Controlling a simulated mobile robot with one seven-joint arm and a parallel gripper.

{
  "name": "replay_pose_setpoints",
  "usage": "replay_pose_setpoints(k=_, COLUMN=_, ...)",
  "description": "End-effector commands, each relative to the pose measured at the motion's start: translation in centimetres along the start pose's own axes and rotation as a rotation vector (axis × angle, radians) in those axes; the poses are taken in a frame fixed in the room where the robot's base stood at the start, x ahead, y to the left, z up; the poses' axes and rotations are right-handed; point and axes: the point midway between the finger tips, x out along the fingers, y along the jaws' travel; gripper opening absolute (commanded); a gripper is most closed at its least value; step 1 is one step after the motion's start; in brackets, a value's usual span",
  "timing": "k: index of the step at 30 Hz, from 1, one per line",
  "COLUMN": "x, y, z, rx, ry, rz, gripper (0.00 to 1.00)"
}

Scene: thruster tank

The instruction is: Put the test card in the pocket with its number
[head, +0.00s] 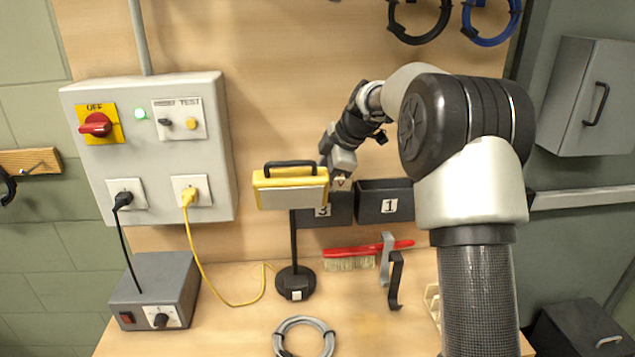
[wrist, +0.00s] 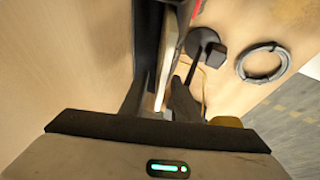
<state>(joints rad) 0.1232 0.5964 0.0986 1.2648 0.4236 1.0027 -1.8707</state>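My gripper (wrist: 163,98) is shut on the test card (wrist: 160,85), a thin pale plate seen edge-on between the fingers in the wrist view. In the head view, my gripper (head: 341,174) points down at the dark wall pockets, and only a small pale bit of the card (head: 341,184) shows. The card is over the right part of the pocket marked 3 (head: 335,212), near the pocket marked 1 (head: 385,206). I cannot tell whether its lower edge is inside a pocket. The yellow lamp hides part of the row on the left.
The yellow box-shaped lamp (head: 290,188) with a black handle stands close left of my gripper on a pole with a round base (head: 295,284). A red brush (head: 350,258), hooks (head: 392,270) and a grey cable coil (head: 304,338) are below. A switch box (head: 150,165) is at left.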

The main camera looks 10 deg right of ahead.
Motion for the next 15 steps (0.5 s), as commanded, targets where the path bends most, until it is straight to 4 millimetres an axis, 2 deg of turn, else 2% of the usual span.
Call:
replay_pose_setpoints(k=9, x=-0.4, y=0.1, z=0.0, rx=0.0, ry=0.0, rz=0.003, gripper=0.28)
replay_pose_setpoints(k=11, x=-1.0, y=0.1, z=0.0, rx=-0.001, ry=0.0, rz=0.004, gripper=0.28)
replay_pose_setpoints(k=15, x=-3.4, y=0.1, z=0.0, rx=-0.001, ry=-0.001, rz=0.006, gripper=0.28)
